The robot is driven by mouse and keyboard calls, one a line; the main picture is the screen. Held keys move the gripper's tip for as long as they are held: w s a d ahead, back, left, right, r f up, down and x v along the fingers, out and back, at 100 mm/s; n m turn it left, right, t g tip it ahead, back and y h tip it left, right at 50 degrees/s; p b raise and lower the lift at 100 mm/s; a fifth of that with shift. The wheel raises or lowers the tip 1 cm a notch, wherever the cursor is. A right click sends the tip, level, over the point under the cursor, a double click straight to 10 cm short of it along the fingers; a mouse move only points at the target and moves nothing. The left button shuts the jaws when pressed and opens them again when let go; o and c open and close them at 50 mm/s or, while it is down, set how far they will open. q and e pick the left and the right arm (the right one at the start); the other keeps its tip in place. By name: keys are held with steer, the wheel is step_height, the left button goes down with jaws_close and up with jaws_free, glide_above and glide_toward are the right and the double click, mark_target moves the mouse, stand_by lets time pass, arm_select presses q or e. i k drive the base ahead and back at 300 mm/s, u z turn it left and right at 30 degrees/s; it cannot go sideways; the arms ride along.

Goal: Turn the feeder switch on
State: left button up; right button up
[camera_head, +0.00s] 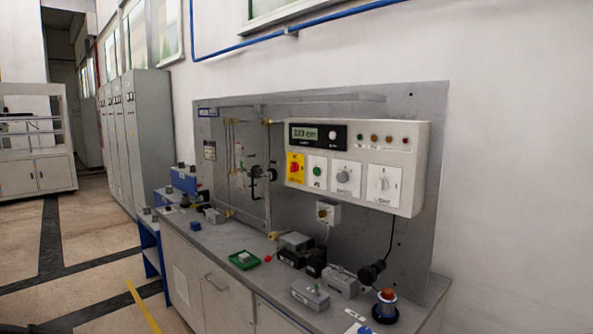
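A pale control box (410,140) is mounted on an upright grey panel at the right. Its front carries a yellow plate with a red knob (295,168), a plate with a green button (317,172), a plate with a grey rotary knob (344,177) and a white plate with a pale switch (383,185). The labels are too small to read, so I cannot tell which is the feeder switch or whether it is on. Neither of my grippers is in view.
A grey bench (215,238) runs below the panel. Grey cabinets (150,135) stand behind. The tiled floor (95,270) at left is open.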

mark_target(294, 167)
steer(key=z, duration=0.05)
steer(key=k, duration=0.5)
steer(key=u, duration=0.85)
steer(key=i, duration=1.35)
steer(key=z, duration=0.25)
